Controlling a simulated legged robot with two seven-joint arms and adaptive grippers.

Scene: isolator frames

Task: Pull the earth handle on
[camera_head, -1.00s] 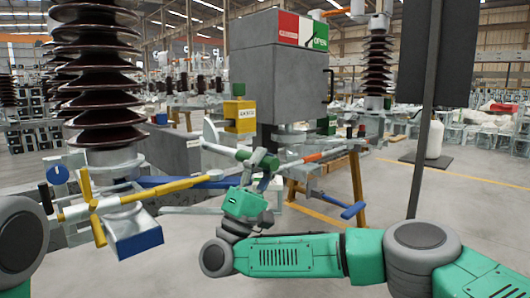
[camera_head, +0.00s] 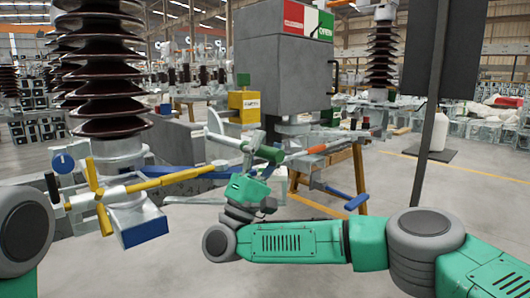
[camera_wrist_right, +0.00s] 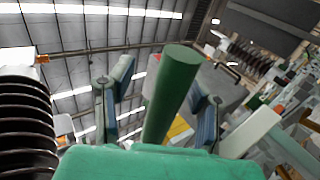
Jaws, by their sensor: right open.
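The earth handle appears to be the dark green bar (camera_head: 253,142) on the rod mechanism in front of the grey cabinet. In the right wrist view a thick green bar (camera_wrist_right: 175,88) rises between the two fingers of my right gripper (camera_wrist_right: 160,105). The fingers stand apart on either side of it, with visible gaps. In the head view my right gripper (camera_head: 259,165) is just below and beside the green bar, its fingers small and partly hidden. Contact cannot be told.
A grey cabinet (camera_head: 283,75) with a red, white and green sign stands behind. A yellow-handled rod (camera_head: 160,181) and a brown insulator (camera_head: 100,75) are at left. A dark panel post (camera_head: 428,145) stands at right.

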